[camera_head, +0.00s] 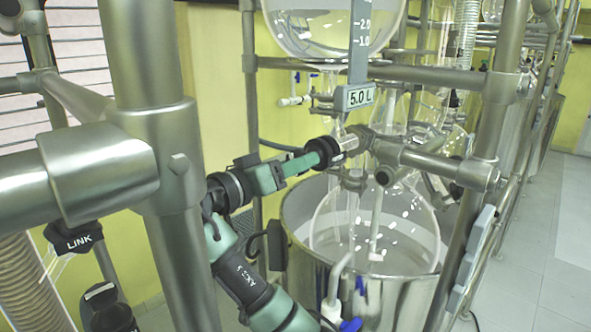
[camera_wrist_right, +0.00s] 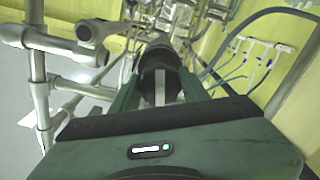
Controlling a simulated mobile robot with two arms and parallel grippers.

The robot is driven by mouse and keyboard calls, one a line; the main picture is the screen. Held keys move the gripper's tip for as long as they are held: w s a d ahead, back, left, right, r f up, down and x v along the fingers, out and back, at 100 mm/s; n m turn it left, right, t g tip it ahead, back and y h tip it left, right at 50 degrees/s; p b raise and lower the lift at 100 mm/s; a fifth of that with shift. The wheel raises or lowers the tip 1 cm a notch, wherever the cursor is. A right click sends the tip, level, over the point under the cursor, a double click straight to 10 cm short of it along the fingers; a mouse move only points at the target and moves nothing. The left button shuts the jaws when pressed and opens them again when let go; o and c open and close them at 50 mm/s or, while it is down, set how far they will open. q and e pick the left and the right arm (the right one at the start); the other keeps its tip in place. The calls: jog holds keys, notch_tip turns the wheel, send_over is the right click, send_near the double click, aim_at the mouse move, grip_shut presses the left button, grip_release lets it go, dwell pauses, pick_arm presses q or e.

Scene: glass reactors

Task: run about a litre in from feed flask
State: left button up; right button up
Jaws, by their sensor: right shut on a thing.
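The feed flask (camera_head: 328,22) is a round glass vessel at the top middle of the head view, its top cut off. A black round knob (camera_head: 322,152) sits on the glass and metal fittings below the flask. My right gripper (camera_head: 311,159) is shut on this knob. In the right wrist view the knob (camera_wrist_right: 158,82) lies between the two green fingers, a pale bar across its face. My left gripper is not in view.
A glass reactor vessel (camera_head: 395,235) sits in a metal bath (camera_head: 330,275) below the fittings. Thick metal frame posts (camera_head: 150,60) and a horizontal bar (camera_head: 430,76) surround the work area. Tubing with blue taps (camera_head: 350,325) hangs at the bath's front. Open floor (camera_head: 555,230) lies at the right.

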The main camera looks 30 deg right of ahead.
jog(key=n, duration=0.3)
jog(key=shift+r, duration=0.1)
jog(key=shift+n, duration=0.8)
jog(key=n+p, duration=0.1)
jog(key=n, duration=0.1)
jog(key=shift+r+n, duration=0.1)
jog(key=shift+n, duration=0.3)
jog(key=n+p, duration=0.1)
jog(key=n, duration=0.2)
jog(key=shift+n+p, duration=0.3)
jog(key=shift+n, duration=0.1)
jog(key=n, duration=0.3)
jog(key=shift+p, duration=0.3)
jog(key=n, duration=0.4)
jog(key=shift+n, duration=0.3)
jog(key=shift+n, duration=0.3)
